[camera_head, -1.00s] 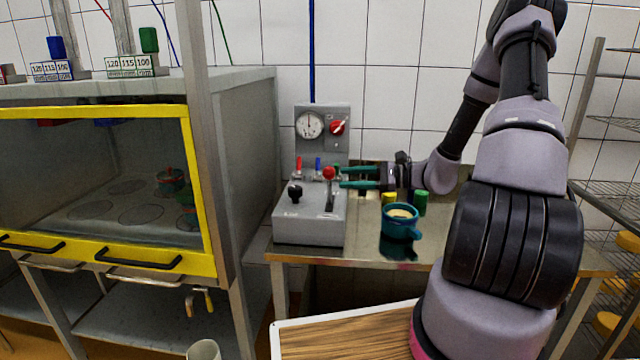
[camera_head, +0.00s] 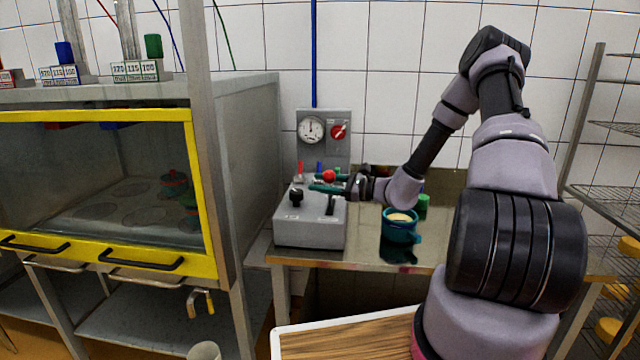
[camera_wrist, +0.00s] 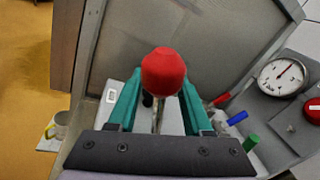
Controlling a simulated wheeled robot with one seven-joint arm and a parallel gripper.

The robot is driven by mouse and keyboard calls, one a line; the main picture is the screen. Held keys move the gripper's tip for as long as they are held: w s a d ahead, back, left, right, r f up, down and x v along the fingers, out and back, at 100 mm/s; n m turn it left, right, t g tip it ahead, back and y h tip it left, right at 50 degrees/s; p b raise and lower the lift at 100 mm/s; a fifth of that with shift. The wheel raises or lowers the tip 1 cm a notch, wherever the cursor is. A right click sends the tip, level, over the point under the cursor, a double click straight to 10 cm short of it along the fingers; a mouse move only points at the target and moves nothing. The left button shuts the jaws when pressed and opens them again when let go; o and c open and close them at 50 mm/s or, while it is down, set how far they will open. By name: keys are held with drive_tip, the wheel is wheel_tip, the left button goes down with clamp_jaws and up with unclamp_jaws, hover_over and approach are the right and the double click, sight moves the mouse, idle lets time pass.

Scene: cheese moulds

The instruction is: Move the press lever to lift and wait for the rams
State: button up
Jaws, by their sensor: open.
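The press lever has a red ball knob (camera_head: 329,176) on a thin stem above the grey control box (camera_head: 308,232). A black knob (camera_head: 296,197) sits on the box to the left. The press (camera_head: 160,190) has a yellow-framed clear front, shown closed, with moulds (camera_head: 174,184) inside. The rams' tops stand above it.
A teal cup (camera_head: 401,229) and a green cylinder (camera_head: 423,203) stand on the steel table right of the box. A gauge (camera_head: 311,130) and a red dial (camera_head: 338,131) are on the panel behind. Small red, blue and green pegs are near the fingers.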

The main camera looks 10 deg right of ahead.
drive_tip(key=shift+w+a, duration=0.15)
drive_tip(key=shift+a, duration=0.05)
clamp_jaws()
idle(1.4)
